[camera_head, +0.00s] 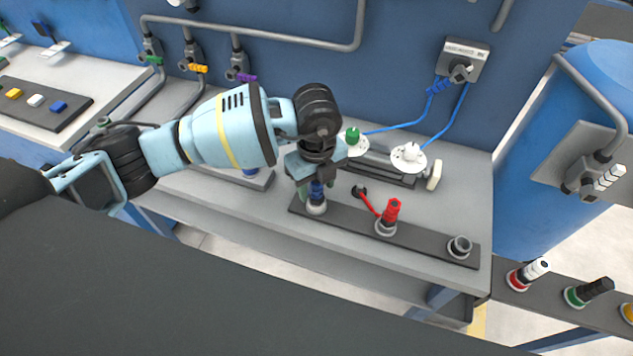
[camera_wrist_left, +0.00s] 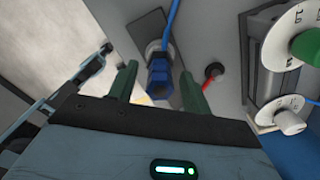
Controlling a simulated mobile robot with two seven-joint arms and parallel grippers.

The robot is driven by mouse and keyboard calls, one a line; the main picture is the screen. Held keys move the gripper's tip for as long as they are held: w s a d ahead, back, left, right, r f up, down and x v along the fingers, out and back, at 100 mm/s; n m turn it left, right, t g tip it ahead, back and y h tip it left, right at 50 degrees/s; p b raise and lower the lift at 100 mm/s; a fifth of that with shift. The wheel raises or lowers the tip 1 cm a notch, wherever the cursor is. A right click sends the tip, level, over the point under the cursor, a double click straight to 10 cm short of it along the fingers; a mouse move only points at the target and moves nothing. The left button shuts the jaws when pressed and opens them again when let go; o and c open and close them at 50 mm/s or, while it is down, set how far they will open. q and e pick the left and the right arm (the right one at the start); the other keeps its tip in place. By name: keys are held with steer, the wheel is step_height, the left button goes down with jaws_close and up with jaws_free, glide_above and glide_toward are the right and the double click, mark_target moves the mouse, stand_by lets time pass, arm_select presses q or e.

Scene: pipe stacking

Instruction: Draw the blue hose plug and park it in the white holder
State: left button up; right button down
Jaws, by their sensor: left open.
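The blue hose plug (camera_head: 316,190) stands upright in the leftmost socket of a dark rail on the grey bench. It also shows in the left wrist view (camera_wrist_left: 160,77), with a blue hose running from its end. My left gripper (camera_head: 317,183) is over it from above. In the wrist view the green fingers of my left gripper (camera_wrist_left: 158,86) are apart, one on each side of the plug, with gaps visible. The arm and jaws hide part of the plug in the head view. I cannot make out a white holder for certain. My right gripper is not in view.
A red plug (camera_head: 390,211) stands in the rail's middle socket; the right socket (camera_head: 459,247) is empty. A green knob (camera_head: 353,137) and white knob (camera_head: 410,152) stand behind. Another rail at right holds a white plug (camera_head: 533,269) and a black plug (camera_head: 595,288).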

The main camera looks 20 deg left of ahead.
arm_select(q)
steer(key=shift+r+p, duration=0.3)
steer(key=shift+r, duration=3.65)
steer(key=shift+f, duration=0.1)
